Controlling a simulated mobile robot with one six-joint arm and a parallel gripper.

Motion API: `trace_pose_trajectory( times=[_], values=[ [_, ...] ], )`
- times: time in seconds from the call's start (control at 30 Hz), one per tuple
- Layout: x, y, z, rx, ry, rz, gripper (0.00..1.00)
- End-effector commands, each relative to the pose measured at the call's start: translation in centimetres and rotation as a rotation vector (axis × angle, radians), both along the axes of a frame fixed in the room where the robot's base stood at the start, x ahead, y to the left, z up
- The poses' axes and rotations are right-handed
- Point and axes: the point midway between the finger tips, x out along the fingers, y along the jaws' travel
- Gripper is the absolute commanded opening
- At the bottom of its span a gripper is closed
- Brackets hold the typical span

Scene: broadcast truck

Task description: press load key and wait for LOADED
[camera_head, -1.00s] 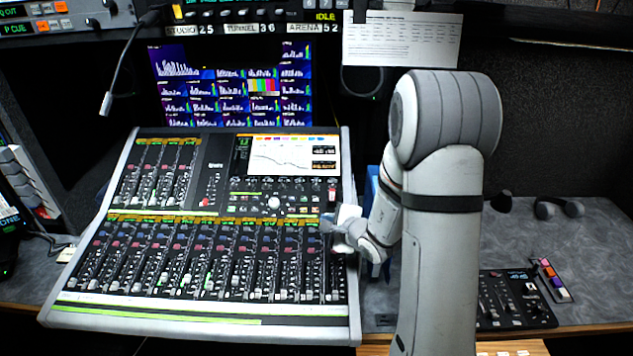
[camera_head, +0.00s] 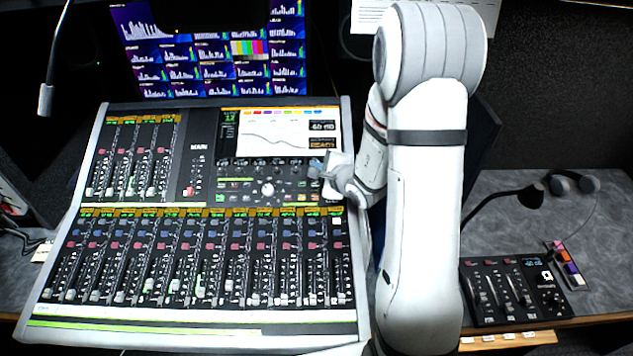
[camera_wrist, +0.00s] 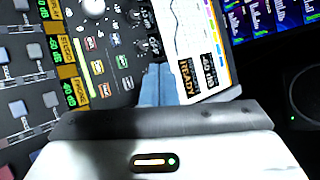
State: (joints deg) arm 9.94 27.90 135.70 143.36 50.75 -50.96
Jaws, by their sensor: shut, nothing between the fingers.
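The mixing console (camera_head: 190,318) fills the left of the head view. Its lit screen (camera_head: 272,138) shows a curve and a small orange box reading READY; the screen also shows in the wrist view (camera_wrist: 190,40). My gripper (camera_head: 318,178) is over the right side of the console, just below the screen. In the wrist view its blue-grey fingers (camera_wrist: 154,84) are together and empty, pointing at the panel beside the screen. Small coloured keys (camera_wrist: 97,58) lie left of the fingers. I cannot read which key is the load key, and contact is unclear.
A monitor wall (camera_head: 205,50) stands behind the console. A gooseneck microphone (camera_head: 45,98) hangs at left. A small black controller (camera_head: 515,292), a lamp (camera_head: 530,197) and headphones (camera_head: 573,182) are on the grey desk at right. Some desk there is clear.

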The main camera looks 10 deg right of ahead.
Motion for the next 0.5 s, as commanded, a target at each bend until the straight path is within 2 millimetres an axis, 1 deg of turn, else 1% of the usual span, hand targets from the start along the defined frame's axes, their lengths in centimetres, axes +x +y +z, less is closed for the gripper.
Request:
trace_pose_trajectory(
  times=[0.17,0.5],
  values=[
    [0.5,-0.1,-1.5,0.001,0.003,-0.001,0.00],
    [2.4,-0.6,-6.1,0.001,0.002,-0.001,0.00]
  ],
)
